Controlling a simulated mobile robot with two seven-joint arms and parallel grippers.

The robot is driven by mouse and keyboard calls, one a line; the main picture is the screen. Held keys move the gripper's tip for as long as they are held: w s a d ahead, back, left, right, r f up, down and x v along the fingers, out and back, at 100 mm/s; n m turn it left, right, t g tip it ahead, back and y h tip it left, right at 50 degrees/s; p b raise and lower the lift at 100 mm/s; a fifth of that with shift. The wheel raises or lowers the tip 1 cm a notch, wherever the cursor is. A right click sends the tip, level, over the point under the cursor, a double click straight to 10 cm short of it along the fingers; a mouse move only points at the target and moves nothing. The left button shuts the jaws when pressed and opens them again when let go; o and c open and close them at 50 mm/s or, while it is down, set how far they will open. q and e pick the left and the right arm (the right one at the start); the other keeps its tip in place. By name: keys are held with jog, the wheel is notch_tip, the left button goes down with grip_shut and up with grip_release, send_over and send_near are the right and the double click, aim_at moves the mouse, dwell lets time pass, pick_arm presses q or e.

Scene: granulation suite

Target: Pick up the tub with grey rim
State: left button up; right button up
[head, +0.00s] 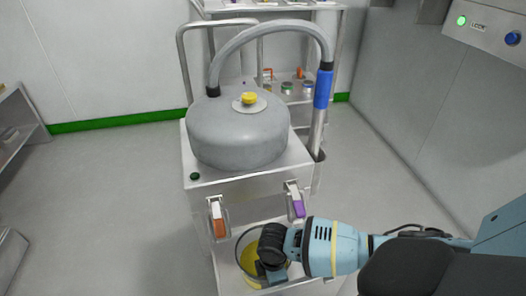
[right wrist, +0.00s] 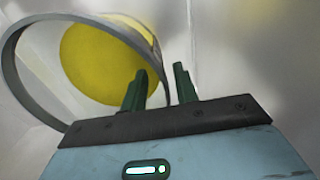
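The tub with grey rim (head: 238,248) is on the lower level of the cart in the head view, with yellow showing inside it. My right gripper (head: 268,273) reaches down at the tub's right side and hides part of it. In the right wrist view the grey rim (right wrist: 22,42) curves around a yellow round area (right wrist: 98,58). My right gripper (right wrist: 160,82) has its two dark green fingers apart there, and the rim's right side runs down into the gap between them. Whether either finger touches the rim I cannot tell. My left gripper is not in view.
A grey round vessel with a yellow cap (head: 249,98) and a hose (head: 270,30) stands on the cart top (head: 205,178) above the tub. Orange-handled (head: 218,222) and purple-handled (head: 298,207) items hang at its front edge. Shelves (head: 15,130) stand left; floor left is clear.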

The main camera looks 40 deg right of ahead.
jog(key=shift+r, duration=0.1)
jog(key=shift+c, duration=0.3)
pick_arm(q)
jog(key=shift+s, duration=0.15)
pick_arm(e)
grip_shut()
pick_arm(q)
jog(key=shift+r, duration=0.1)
pick_arm(e)
jog(key=shift+r, duration=0.1)
